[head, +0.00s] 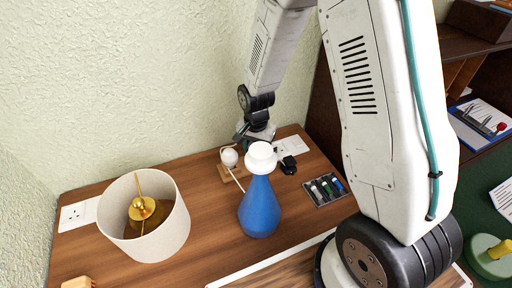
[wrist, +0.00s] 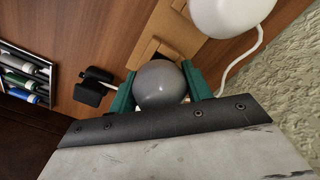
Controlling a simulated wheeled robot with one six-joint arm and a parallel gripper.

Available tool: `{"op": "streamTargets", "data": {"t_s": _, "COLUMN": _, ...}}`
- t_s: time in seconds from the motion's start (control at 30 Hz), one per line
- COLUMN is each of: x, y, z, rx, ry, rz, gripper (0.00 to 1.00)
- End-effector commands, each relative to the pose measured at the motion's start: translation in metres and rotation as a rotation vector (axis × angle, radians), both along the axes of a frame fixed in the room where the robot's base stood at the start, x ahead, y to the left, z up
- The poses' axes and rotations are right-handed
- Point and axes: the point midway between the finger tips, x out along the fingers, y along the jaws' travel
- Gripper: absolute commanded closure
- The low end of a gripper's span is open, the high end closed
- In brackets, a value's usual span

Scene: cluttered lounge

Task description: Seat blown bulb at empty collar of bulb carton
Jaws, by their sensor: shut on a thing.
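My gripper (wrist: 160,88) is shut on a grey bulb (wrist: 161,84), with one green finger on each side of it. The tan cardboard bulb carton (wrist: 177,32) lies just beyond the held bulb in the wrist view; a flap edge and a dark opening show beside the bulb. I cannot tell whether the bulb touches a collar. A white bulb (wrist: 228,12) stands at the carton's far end. In the head view the carton (head: 224,174) and white bulb (head: 229,157) are on the wooden table, and my gripper (head: 246,138) is behind the blue bottle-shaped object; the held bulb is hidden there.
The blue bottle-shaped object (head: 259,210) with a white top stands close in front. A lampshade (head: 165,237) with a brass fitting stands left. A black plug (head: 288,165) and a tray of batteries or markers (head: 325,189) lie right. A white cord (wrist: 240,66) runs near the carton.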

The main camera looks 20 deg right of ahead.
Motion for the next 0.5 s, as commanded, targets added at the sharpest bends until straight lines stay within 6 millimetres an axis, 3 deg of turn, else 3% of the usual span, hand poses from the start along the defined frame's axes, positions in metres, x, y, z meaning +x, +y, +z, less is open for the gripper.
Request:
{"op": "streamTargets", "data": {"t_s": 0.23, "x": -0.0002, "y": 0.0, "z": -0.0059, "rx": 0.0, "ry": 0.0, "rz": 0.0, "gripper": 0.73}}
{"op": "streamTargets", "data": {"t_s": 0.27, "x": 0.0, "y": 0.0, "z": -0.0057, "rx": 0.0, "ry": 0.0, "rz": 0.0, "gripper": 0.45}}
{"op": "streamTargets", "data": {"t_s": 0.33, "x": 0.0, "y": 0.0, "z": -0.0055, "rx": 0.0, "ry": 0.0, "rz": 0.0, "gripper": 0.26}}
{"op": "streamTargets", "data": {"t_s": 0.5, "x": 0.0, "y": 0.0, "z": -0.0055, "rx": 0.0, "ry": 0.0, "rz": 0.0, "gripper": 0.26}}
